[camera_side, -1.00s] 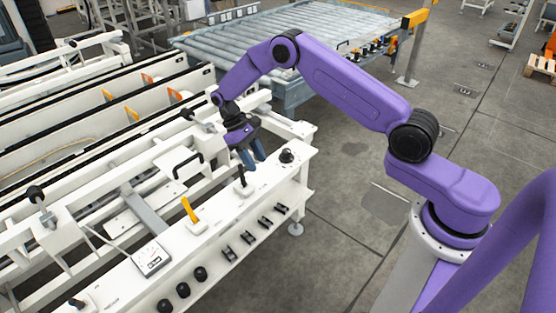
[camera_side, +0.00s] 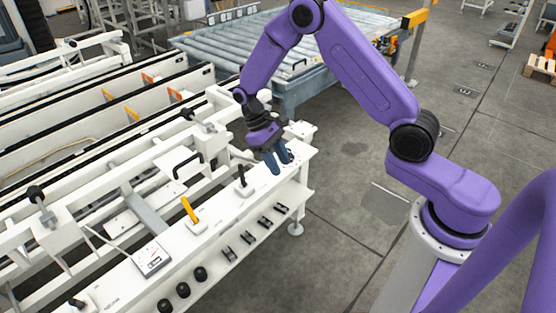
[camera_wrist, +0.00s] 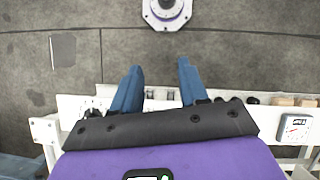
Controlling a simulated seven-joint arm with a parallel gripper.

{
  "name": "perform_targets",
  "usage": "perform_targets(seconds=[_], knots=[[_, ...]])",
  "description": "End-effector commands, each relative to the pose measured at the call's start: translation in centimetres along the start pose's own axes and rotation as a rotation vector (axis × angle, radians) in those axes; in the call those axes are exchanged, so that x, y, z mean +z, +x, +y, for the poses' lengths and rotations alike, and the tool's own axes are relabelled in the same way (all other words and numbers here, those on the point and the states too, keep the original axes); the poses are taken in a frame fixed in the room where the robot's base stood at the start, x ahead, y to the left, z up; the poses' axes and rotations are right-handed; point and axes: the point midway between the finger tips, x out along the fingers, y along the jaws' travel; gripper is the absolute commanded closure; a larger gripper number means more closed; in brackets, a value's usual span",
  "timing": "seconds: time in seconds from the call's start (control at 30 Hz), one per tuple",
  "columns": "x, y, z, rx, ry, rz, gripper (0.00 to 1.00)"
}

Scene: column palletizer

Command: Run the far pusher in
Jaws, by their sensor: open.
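My gripper (camera_side: 281,163) is open and empty, its two blue fingers pointing down over the far right end of the white control rail (camera_side: 222,205). They also show spread apart in the wrist view (camera_wrist: 160,66). The fingers cover the spot of the rail's round black knob. A black upright lever (camera_side: 241,177) stands on the rail just left of the fingers, with a yellow lever (camera_side: 189,208) farther left. Black knobs sit on the white frame behind, a far one (camera_side: 187,114) and a near one (camera_side: 36,193). I cannot tell which part is the far pusher.
A small gauge box (camera_side: 152,259) sits on the rail top. A black handle (camera_side: 187,163) stands on the frame behind. A roller conveyor (camera_side: 290,40) lies at the back.

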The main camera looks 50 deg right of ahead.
Motion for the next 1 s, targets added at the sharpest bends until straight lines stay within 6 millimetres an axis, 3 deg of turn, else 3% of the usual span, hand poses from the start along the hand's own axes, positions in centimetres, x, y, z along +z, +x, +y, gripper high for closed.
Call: perform_targets(seconds=[0.27, 0.3, 0.4, 0.57, 0.8, 1.0], knots=[[0.1, 0.0, 0.0, 0.000, 0.000, 0.000, 0.60], [0.0, 0.0, 0.0, 0.000, -0.001, 0.001, 0.73], [-0.1, 0.3, 0.3, 0.006, -0.015, 0.019, 1.00], [-1.1, 1.6, 1.8, 0.047, -0.109, 0.130, 1.00], [-3.0, 3.2, 4.2, 0.157, -0.367, 0.389, 1.00], [-3.8, 3.4, 4.6, 0.253, -0.598, 0.605, 1.00]])
